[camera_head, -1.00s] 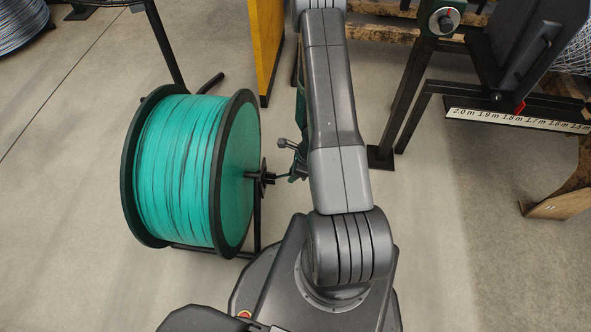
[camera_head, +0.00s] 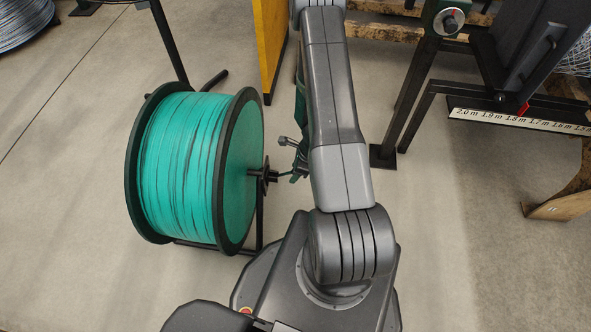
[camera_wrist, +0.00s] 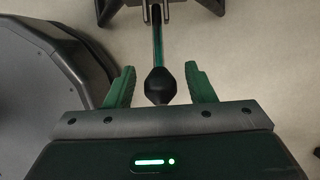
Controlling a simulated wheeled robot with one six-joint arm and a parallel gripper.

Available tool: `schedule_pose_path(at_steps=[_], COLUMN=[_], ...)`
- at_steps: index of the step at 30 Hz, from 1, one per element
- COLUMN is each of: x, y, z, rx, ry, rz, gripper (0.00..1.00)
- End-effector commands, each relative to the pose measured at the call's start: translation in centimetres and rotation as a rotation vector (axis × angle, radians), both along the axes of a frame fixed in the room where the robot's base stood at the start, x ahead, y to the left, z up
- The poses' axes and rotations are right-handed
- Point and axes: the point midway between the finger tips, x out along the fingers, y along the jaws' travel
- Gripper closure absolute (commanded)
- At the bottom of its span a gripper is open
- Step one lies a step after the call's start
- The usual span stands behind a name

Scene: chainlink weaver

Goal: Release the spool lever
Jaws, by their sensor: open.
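The large spool of teal wire (camera_head: 180,165) stands on a dark stand at the left of my arm in the head view. A dark axle fitting (camera_head: 264,175) with a thin rod sticks out from its right side. In the wrist view the spool lever (camera_wrist: 156,45) is a thin rod ending in a black knob (camera_wrist: 160,86). My gripper (camera_wrist: 160,78) is open, with its green fingers on either side of the knob and a visible gap on both sides. In the head view my gripper (camera_head: 297,160) is partly hidden behind my arm, beside the axle.
A yellow panel (camera_head: 271,45) stands behind the spool. A dark machine frame with a length scale (camera_head: 515,118) is at the right, with a wooden piece (camera_head: 555,207) below it. Bare floor lies right of my base.

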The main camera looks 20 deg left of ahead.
Motion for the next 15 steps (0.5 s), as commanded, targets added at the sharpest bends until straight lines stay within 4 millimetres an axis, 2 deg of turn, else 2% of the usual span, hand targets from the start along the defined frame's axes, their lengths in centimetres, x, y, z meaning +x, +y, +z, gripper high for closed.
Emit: schedule_pose_path(at_steps=[5, 15], x=[0.2, 0.8], y=[-0.5, -3.0], z=[2.0, 9.3], rx=[0.001, 0.002], ry=[-0.001, -0.003], rz=[-0.002, 0.0], gripper=[0.51, 0.51])
